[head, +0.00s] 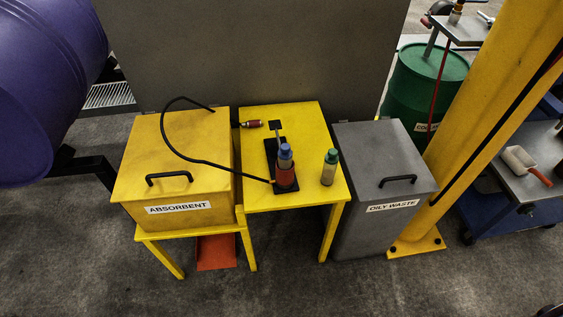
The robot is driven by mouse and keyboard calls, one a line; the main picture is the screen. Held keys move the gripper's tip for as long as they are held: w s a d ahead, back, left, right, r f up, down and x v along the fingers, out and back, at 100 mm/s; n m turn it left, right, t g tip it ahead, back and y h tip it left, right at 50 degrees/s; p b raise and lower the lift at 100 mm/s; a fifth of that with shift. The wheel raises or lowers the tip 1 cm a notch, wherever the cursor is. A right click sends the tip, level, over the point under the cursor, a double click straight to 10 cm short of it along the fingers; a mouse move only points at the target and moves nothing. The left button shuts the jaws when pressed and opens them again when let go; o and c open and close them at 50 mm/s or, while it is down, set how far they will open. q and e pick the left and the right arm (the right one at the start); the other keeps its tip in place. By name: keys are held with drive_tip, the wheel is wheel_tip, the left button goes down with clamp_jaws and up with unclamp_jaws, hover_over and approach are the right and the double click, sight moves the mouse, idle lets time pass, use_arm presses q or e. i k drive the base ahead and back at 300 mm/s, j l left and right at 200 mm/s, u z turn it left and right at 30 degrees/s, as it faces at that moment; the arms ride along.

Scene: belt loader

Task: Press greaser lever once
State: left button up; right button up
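The greaser (286,176) stands on the small yellow table (311,126) in the middle of the view. It has a black base, a red lower body and a blue top. A thin upright bar behind the blue top, with a black square end (275,125), looks like its lever; the greaser partly hides its lower part. A black hose (185,156) loops from the base over the yellow absorbent bin. Neither of my grippers is in view.
A green-capped bottle (329,167) stands right of the greaser, and a small red item (252,124) lies behind left. The yellow absorbent bin (150,133) and grey oily waste bin (360,150) flank the table. A yellow post (490,110) rises at right.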

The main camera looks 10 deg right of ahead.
sight(276, 124)
drive_tip(key=i+l, duration=0.1)
drive_tip(key=l, duration=0.35)
drive_tip(key=i+l, duration=0.15)
drive_tip(key=l, duration=0.3)
drive_tip(key=i+l, duration=0.1)
drive_tip(key=l, duration=0.3)
drive_tip(key=i+l, duration=0.1)
drive_tip(key=l, duration=0.35)
drive_tip(key=u, duration=1.6)
